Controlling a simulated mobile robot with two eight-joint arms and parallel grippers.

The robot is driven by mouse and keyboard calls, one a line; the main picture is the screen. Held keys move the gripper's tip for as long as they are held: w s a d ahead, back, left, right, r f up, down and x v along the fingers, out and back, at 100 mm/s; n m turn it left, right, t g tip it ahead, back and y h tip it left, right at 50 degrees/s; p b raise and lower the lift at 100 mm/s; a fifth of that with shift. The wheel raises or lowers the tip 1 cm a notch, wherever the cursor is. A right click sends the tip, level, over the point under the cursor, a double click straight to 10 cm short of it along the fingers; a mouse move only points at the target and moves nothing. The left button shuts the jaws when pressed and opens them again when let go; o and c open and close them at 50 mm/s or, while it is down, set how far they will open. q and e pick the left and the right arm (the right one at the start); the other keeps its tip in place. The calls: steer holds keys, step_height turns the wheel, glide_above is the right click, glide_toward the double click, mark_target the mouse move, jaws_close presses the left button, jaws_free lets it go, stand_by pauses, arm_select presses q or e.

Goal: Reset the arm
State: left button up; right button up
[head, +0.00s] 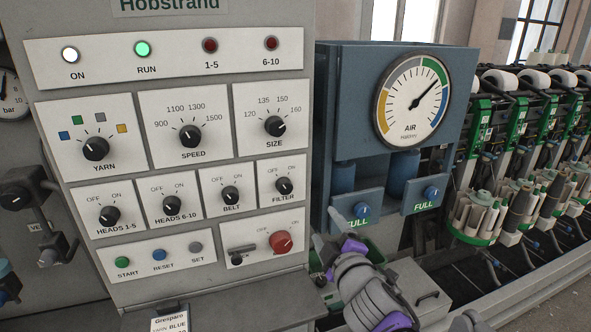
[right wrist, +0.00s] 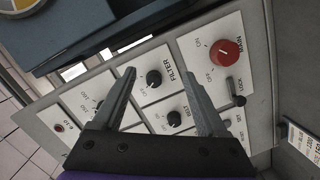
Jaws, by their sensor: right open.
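My right gripper (head: 327,240) is in front of the lower right of the grey control panel (head: 215,290), its jaws pointing at the panel. In the right wrist view the gripper (right wrist: 157,56) is open and empty, with the panel behind its fingers. The black FILTER knob (right wrist: 154,78) shows between the fingers; I see no contact with it. The red OFF/ON knob (head: 281,241) and the black lock lever (head: 241,254) sit at the panel's lower right. A blue RESET button (head: 159,255) is in the bottom row. My left gripper is not in view.
A blue air box with a gauge (head: 412,101) stands right of the panel, close behind my right gripper. Rows of winding heads (head: 500,205) stand at the far right. A paper card (head: 170,323) is at the panel's foot. The ON and RUN lamps are lit.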

steer(key=s+d+f+m+g+h, duration=0.35)
steer(key=s+d+f+m, duration=0.25)
steer(key=d+f, duration=0.25)
steer(key=s+d+f+m+g, duration=0.1)
steer(key=s+f+m+g, duration=0.6)
steer(key=s+f, duration=1.1)
steer(key=shift+s+f+m, duration=0.15)
steer(key=shift+s+m, duration=0.55)
steer(key=shift+s, duration=0.2)
steer(key=shift+o, duration=0.2)
steer(key=shift+d, duration=0.1)
